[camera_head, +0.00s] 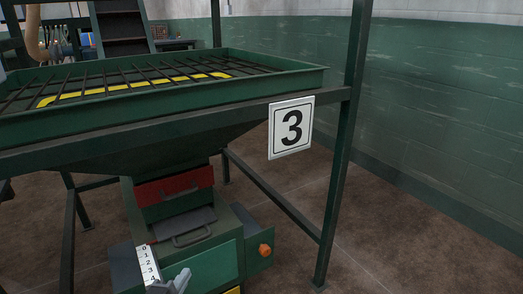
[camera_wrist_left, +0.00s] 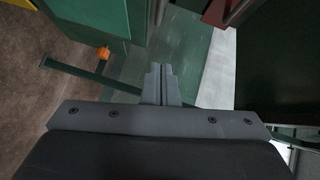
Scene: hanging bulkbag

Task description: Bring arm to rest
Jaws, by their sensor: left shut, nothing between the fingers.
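My right gripper is not in either view.
A green hopper (camera_head: 295,80) with a bar grate stands on a dark frame (camera_head: 333,190) bearing a "3" sign (camera_head: 291,127). Below is a green machine (camera_head: 215,268) with an orange knob (camera_head: 265,250) and a red panel (camera_head: 173,187). Brown floor (camera_head: 400,240) is clear at right, before a green wall (camera_head: 440,110).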

